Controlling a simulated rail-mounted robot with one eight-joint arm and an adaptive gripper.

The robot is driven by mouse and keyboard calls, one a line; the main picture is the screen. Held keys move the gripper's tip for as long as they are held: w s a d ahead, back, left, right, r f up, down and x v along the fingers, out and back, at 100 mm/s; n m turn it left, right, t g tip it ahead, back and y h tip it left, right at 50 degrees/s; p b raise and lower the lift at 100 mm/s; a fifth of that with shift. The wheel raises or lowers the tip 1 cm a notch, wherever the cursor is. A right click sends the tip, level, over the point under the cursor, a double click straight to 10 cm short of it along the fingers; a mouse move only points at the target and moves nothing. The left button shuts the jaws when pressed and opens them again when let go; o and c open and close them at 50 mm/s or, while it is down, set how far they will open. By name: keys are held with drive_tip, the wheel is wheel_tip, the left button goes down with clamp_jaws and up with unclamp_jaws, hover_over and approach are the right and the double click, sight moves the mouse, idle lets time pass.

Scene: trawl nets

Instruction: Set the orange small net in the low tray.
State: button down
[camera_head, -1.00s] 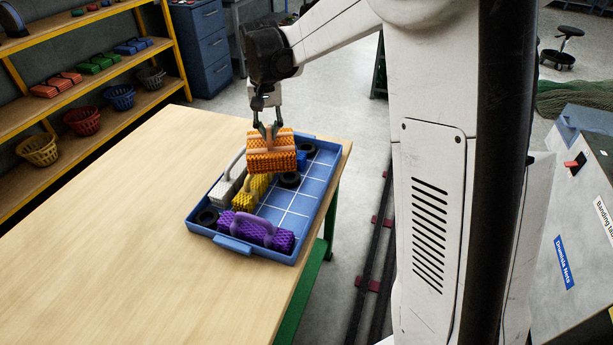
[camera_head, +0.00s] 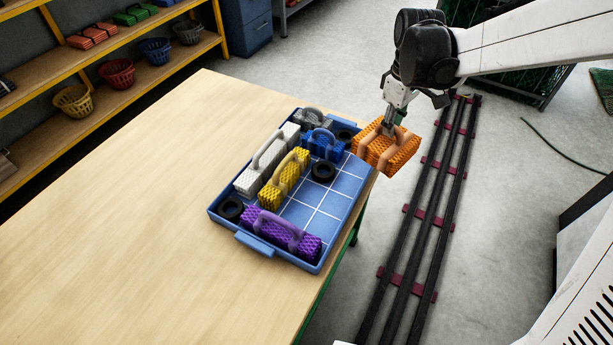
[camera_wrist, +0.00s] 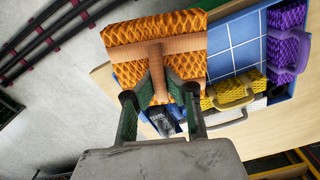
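The orange small net (camera_head: 389,150) is a bundle with a tan band and handle. My gripper (camera_head: 388,128) is shut on its handle and holds it in the air, just beyond the right edge of the low tray. In the wrist view the net (camera_wrist: 158,45) hangs between the gripper's fingers (camera_wrist: 158,95). The low blue tray (camera_head: 262,252) lies on the table and has a white grid on its floor. The grid's right and middle part is bare. The net hides a little of the tray's right rim in the wrist view.
The wooden table (camera_head: 150,200) is clear at left. A rail track (camera_head: 425,215) runs along the floor at right.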

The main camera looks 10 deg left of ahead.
drive_tip(key=s+a+f+n+p, duration=0.25)
drive_tip(key=s+a+n, duration=1.15)
drive_tip(key=n, duration=0.7)
drive_tip(key=shift+w+a+f, duration=0.15)
drive_tip(key=shift+f, duration=1.55)
drive_tip(key=shift+w+a+f, duration=0.15)
drive_tip(key=shift+w+f, duration=0.05)
drive_tip(key=shift+f, duration=1.55)
drive_tip(key=shift+w+a+f, duration=0.15)
drive_tip(key=shift+f, duration=1.55)
drive_tip(key=shift+f+b, duration=0.2)
drive_tip(key=shift+b, duration=0.35)
drive_tip(key=c, duration=1.9)
unclamp_jaws()
drive_tip(key=shift+r, duration=0.15)
